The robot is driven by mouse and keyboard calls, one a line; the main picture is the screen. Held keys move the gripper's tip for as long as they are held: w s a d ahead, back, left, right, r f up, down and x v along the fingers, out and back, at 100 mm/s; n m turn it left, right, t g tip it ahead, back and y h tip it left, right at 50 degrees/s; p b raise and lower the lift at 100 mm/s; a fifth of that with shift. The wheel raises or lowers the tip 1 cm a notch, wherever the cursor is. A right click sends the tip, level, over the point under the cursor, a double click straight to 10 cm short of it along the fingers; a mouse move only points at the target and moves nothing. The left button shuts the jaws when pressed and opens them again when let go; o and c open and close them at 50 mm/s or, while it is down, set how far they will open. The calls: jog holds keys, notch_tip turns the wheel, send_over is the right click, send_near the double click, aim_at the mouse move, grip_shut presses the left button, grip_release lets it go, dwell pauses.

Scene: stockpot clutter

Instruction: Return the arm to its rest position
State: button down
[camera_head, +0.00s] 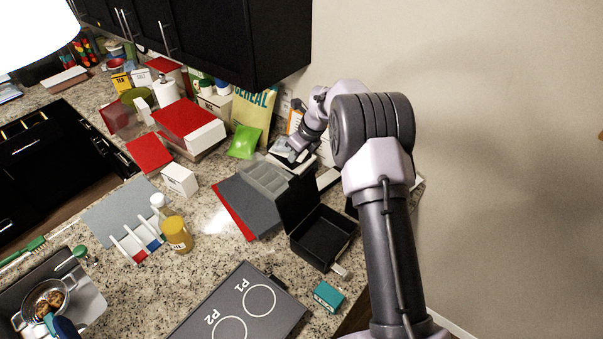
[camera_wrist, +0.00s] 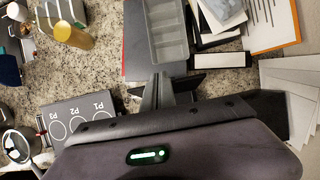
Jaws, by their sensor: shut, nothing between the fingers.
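My arm (camera_head: 385,215) rises from the bottom right of the head view and bends over toward the counter's back corner. My gripper (camera_head: 288,154) is at its end, low near the grey divided tray and some papers. In the wrist view the gripper (camera_wrist: 160,82) is shut, with its fingertips together and nothing between them. Below the fingers lie the grey tray (camera_wrist: 169,35) and the lid of a black box. How far the fingertips are above the counter is hard to tell.
The open black box (camera_head: 323,238) stands beside my arm. A cereal bag (camera_head: 252,112) and black wall cabinets (camera_head: 240,40) are behind. The wall to the right is bare.

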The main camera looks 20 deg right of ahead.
jog(key=s+a+f+n+t+b, duration=0.1)
jog(key=s+a+n+b, duration=0.2)
jog(key=s+n+b, duration=0.7)
jog(key=s+a+n+b, duration=0.4)
jog(key=s+n+b, duration=0.1)
jog(key=s+b, duration=1.05)
jog(key=s+f+n+t+b, duration=0.1)
jog(key=s+f+n+b, duration=0.8)
jog(key=s, duration=0.9)
notch_tip(320, 180, down, 6)
jog(key=b, duration=0.3)
jog(key=shift+s+a+r+n+h, duration=0.15)
jog(key=shift+a+n+h, duration=0.15)
jog(key=shift+n+h, duration=0.1)
